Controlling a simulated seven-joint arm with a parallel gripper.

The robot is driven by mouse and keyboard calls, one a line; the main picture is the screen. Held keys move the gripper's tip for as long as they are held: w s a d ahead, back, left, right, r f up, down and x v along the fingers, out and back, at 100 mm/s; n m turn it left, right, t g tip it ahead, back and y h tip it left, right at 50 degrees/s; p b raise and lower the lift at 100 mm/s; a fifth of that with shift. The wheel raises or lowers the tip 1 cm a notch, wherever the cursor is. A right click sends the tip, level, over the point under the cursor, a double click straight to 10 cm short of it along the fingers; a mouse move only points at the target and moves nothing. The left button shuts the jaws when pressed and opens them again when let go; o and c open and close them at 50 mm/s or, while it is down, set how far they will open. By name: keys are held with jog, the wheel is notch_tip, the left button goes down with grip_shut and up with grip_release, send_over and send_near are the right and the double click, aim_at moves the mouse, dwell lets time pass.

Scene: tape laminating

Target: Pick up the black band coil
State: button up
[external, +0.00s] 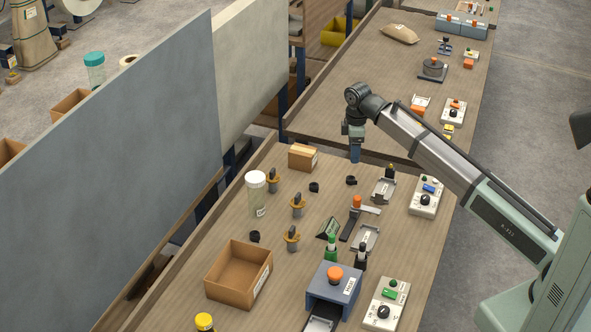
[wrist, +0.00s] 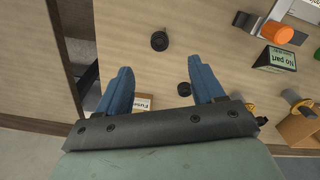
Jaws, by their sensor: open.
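Several small black band coils lie on the wooden table. I cannot tell which one the task means. The wrist view shows two, one (wrist: 159,41) ahead of the fingertips and one (wrist: 184,89) near the right finger. My gripper (external: 355,156) hangs above the table's far edge, apart from the coils. Its blue fingers (wrist: 160,67) are spread and hold nothing.
A small closed carton (external: 303,157) shows between the fingers (wrist: 143,103). Pegs with yellow collars (external: 297,206), a white-lidded jar (external: 256,198), an open box (external: 239,276), a green sign (external: 328,228) and an orange-topped device (external: 356,204) stand around. Bare wood separates them.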

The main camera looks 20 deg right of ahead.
aim_at(352, 178)
jog(key=shift+f, duration=5.45)
jog(key=shift+c, duration=0.5)
jog(key=shift+w, duration=0.1)
jog(key=c, duration=1)
jog(key=shift+r, duration=0.15)
